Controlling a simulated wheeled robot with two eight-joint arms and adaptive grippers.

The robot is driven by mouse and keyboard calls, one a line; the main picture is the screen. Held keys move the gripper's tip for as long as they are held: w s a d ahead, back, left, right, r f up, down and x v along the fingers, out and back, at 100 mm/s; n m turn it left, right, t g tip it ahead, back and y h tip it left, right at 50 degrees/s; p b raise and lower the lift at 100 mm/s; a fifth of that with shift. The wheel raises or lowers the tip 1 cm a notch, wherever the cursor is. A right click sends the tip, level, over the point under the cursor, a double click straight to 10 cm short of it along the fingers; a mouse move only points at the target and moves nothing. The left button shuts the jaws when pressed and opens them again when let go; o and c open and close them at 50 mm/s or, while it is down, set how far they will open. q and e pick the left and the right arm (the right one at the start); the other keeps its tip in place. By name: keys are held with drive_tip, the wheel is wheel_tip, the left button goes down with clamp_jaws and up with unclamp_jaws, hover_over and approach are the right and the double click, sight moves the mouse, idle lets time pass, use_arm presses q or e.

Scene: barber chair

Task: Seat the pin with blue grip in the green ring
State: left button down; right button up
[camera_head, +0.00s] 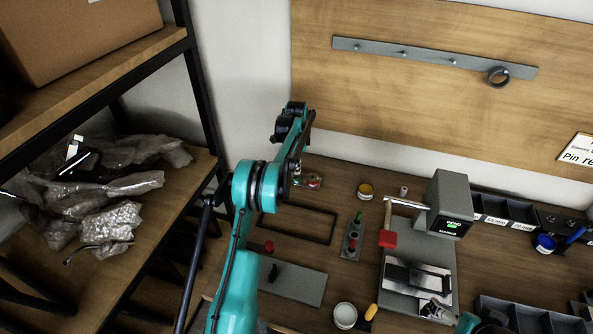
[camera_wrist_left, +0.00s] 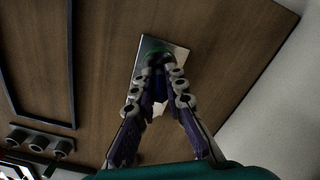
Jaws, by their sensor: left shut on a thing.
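My left gripper (camera_wrist_left: 157,76) points down over a small metal plate (camera_wrist_left: 178,52) at the back of the bench. It is shut on the pin with the blue grip (camera_wrist_left: 159,106), whose blue part shows between the fingers. The green ring (camera_wrist_left: 150,57) shows on the plate at the fingertips. The fingers hide the pin's lower end, so I cannot tell whether it is in the ring. In the head view the plate (camera_head: 310,181) is partly behind my left arm. What looks like my right gripper (camera_head: 436,310) is at the bottom right; its jaws are unclear.
A pin rack (camera_head: 352,241) with green and red tops stands right of a dark rectangular frame (camera_head: 333,228). A grey device (camera_head: 447,205), a red-ended tool (camera_head: 388,238) and dark bins (camera_head: 505,214) stand further right. A shelf (camera_head: 150,205) with plastic bags is at left.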

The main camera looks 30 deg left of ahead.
use_arm(q)
drive_tip(key=shift+f, duration=0.35)
drive_tip(key=shift+f, duration=0.2)
drive_tip(key=c, duration=1.6)
unclamp_jaws()
drive_tip(key=shift+r, duration=0.15)
